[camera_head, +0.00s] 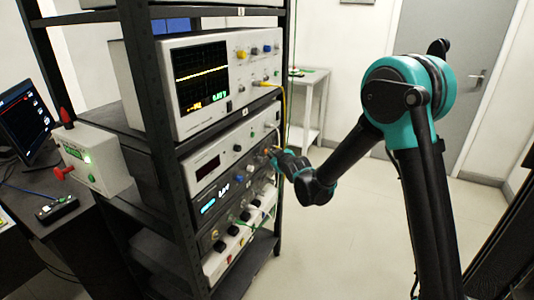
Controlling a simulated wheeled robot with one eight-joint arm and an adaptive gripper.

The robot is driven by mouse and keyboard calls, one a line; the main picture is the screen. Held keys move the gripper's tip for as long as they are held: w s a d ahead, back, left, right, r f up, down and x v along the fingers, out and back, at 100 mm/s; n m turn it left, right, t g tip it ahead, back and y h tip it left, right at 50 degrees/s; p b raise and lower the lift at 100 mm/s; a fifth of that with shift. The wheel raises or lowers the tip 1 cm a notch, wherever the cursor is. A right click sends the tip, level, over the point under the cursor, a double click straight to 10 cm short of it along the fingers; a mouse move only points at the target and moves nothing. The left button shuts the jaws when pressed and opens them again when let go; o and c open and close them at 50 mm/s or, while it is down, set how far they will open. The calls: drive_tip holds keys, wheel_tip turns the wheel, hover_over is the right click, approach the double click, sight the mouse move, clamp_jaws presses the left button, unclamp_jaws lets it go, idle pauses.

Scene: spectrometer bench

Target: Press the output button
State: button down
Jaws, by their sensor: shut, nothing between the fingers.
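My gripper (278,157) is at the right end of the rack's middle shelves, with its tip close to the front of a white-panelled instrument (228,152) with a dark display. It looks shut and empty. I cannot tell whether the tip touches the panel. No output button can be told apart; the buttons and knobs are small, and the gripper hides part of the panel's right end. Just below is a dark instrument (205,212) with a lit blue-white display.
An oscilloscope (168,83) with a yellow trace and a yellow cable stands above. A white unit (215,262) with black knobs and cables is lower. A white box (95,150) with red parts and a monitor (22,120) are at left. The floor (340,245) at right is clear.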

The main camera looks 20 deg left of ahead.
drive_tip(key=shift+d, duration=0.35)
drive_tip(key=d, duration=0.6)
drive_tip(key=shift+s, duration=0.25)
idle(0.5)
drive_tip(key=s+d+f+m+g+h, duration=0.1)
drive_tip(key=s+d+m+h, duration=0.2)
drive_tip(key=d, duration=1.1)
drive_tip(key=s+d+m+g+h, duration=0.1)
drive_tip(key=s+d+m+h, duration=0.25)
drive_tip(key=d, duration=1.15)
drive_tip(key=s+d+f+m+g+h, duration=0.1)
drive_tip(key=s+d+f+m+g, duration=0.1)
drive_tip(key=s+d, duration=0.7)
drive_tip(key=s+d+f+m+g+h, duration=0.2)
drive_tip(key=s+d+f+m, duration=0.2)
drive_tip(key=s+d, duration=0.5)
drive_tip(key=shift+s+d+f+m, duration=0.2)
drive_tip(key=shift+s+d+m, duration=0.1)
drive_tip(key=shift+s+m, duration=0.5)
